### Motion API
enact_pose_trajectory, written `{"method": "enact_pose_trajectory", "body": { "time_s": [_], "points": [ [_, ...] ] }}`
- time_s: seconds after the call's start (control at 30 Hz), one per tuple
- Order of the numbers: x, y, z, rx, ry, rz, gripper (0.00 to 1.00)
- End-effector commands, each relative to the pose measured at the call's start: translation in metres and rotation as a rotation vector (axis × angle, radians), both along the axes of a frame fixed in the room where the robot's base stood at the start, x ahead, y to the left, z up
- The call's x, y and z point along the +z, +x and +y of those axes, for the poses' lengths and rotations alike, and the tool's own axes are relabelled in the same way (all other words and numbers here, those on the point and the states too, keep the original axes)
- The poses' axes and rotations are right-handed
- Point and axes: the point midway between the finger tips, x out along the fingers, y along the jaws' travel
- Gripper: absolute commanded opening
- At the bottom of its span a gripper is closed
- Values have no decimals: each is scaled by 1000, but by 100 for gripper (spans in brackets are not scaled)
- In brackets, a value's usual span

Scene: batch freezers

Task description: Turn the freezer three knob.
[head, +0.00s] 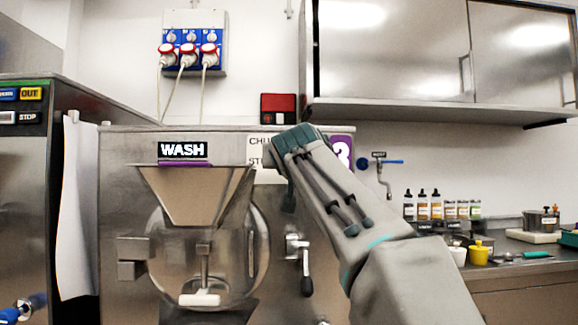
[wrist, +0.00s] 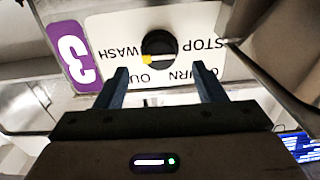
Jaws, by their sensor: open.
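The freezer three knob (wrist: 159,46) is round and black with a yellow mark at its lower left in the wrist view. It sits on a white label plate (wrist: 195,22) lettered WASH, STOP, OUT and CHURN, beside a purple 3 tag (wrist: 73,55). My gripper (wrist: 159,72) is open and empty. Its two fingers point toward the knob, one to each side of it in the picture, with no visible contact. In the head view my arm's end hides the knob on freezer three (head: 120,230). The freezer's display (head: 183,150) reads WASH.
A metal hopper (head: 197,190) and round front door are left of my arm. A black-handled lever (head: 305,270) is below my gripper. Another freezer (head: 60,200) stands at the left. Wall cabinets (head: 390,50) hang above. Bottles (head: 436,205) stand at the right.

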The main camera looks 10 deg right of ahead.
Motion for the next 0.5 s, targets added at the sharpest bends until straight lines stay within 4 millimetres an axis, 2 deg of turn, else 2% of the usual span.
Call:
{"method": "enact_pose_trajectory", "body": {
  "time_s": [0.1, 0.3, 0.5],
  "points": [
    [-2, -26, 3, 2, 1, -2, 64],
    [-1, -62, 5, 1, 0, -3, 64],
    [0, -81, 7, -1, 0, -1, 64]
  ]
}}
